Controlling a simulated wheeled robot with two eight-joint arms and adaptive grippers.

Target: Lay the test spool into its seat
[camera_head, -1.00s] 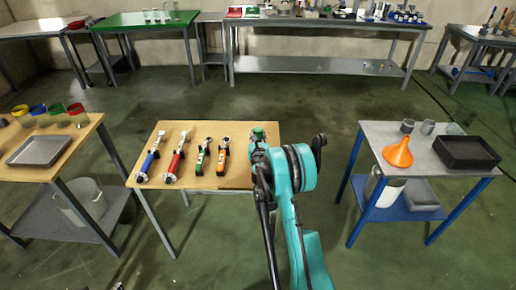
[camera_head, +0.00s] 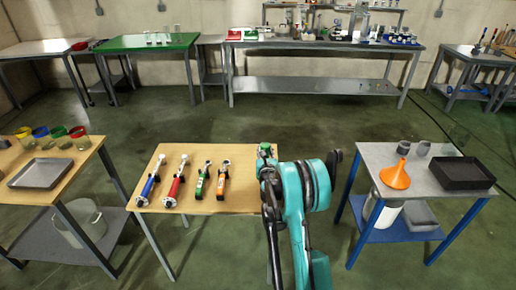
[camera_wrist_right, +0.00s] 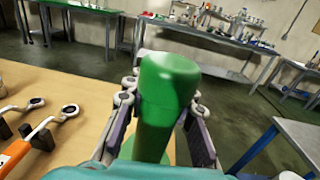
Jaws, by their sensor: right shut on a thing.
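My right gripper (camera_wrist_right: 165,120) shows in the wrist view with its two padded fingers on either side of a green round piece, shut on it. I take this piece to be the test spool (camera_wrist_right: 168,85); it has a thicker rounded head and a narrower body, and stands nearly upright in the picture. In the head view its green top (camera_head: 265,149) shows at the far right corner of the wooden table, mostly hidden by my arm. I cannot tell whether it touches the table. I cannot make out a seat. My left gripper is not in view.
The wooden table (camera_head: 225,202) holds blue (camera_head: 149,185), red (camera_head: 175,184), green (camera_head: 202,181) and orange (camera_head: 222,182) handled wrenches in a row. To the right, a grey-topped table (camera_head: 370,157) carries an orange funnel (camera_head: 395,176) and a black tray (camera_head: 462,173). Open floor lies between them.

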